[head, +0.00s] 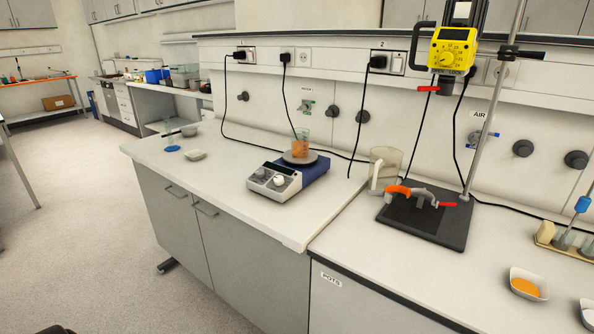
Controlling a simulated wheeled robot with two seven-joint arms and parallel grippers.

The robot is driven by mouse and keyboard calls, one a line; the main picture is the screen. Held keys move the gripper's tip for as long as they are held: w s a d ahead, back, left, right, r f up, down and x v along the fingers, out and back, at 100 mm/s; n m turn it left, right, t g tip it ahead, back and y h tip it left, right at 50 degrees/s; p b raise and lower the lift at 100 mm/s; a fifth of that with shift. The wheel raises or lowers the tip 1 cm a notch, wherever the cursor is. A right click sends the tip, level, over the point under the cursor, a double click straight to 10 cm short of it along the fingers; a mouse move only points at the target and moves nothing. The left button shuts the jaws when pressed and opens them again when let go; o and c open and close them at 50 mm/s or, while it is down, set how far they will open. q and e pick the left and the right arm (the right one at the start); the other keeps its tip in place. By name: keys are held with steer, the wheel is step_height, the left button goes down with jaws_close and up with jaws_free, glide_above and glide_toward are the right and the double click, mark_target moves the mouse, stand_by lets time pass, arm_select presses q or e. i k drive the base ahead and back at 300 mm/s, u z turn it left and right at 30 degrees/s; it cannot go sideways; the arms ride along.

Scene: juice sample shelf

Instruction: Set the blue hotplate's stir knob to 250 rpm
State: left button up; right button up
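The blue hotplate (308,176) stands on the left bench with its light front panel (268,187) facing the lower left. A white knob (279,181) shows on the panel. A smaller round control (260,172) is farther left on it. The panel's markings and the knob settings are too small to read, and I cannot tell which control is the stir knob. A glass beaker with orange contents (300,148) sits on the hotplate's round top.
A clear jug (383,168) and a black stand base (428,218) with clamps are to the right. A yellow stirrer head (452,52) hangs above. The bench in front of the hotplate is clear. Cables run behind.

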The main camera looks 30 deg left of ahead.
mark_target(278, 180)
steer(key=u, duration=0.45)
steer(key=k, duration=0.6)
steer(key=u, duration=0.75)
steer(key=i, duration=1.15)
steer(key=z, duration=0.65)
